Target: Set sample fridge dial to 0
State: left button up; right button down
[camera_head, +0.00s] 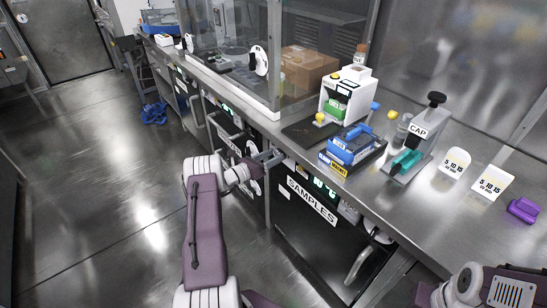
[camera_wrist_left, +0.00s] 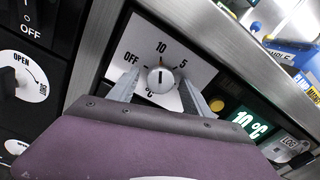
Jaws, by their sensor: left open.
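The sample fridge (camera_head: 300,232) stands under the bench, with a white SAMPLES label on its black front. In the left wrist view its round dial (camera_wrist_left: 160,80) sits on a white plate marked OFF, 10, 5 and °C. The 0 mark is not visible. A green display (camera_wrist_left: 247,124) beside the dial reads 10 °C. My left gripper (camera_head: 271,157) is at the fridge's upper left corner. In the left wrist view the gripper (camera_wrist_left: 161,88) is open, one finger on each side of the dial; I cannot tell if they touch it. My right gripper is not visible.
An OPEN/LOCK knob (camera_wrist_left: 12,83) and an ON/OFF switch (camera_wrist_left: 30,22) are left of the dial plate. A metal bench edge (camera_wrist_left: 250,60) runs above. The bench holds a blue rack (camera_head: 352,145) and a CAP device (camera_head: 415,140).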

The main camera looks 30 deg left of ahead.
pick_arm(q)
grip_shut()
jog(key=m+b, duration=0.2)
jog(key=m, duration=0.3)
jog(key=shift+f+m+b, duration=0.15)
jog(key=shift+m+b, duration=0.2)
jog(key=shift+m, duration=0.05)
jog(key=shift+m+b, duration=9.1)
jog(key=shift+b, duration=1.5)
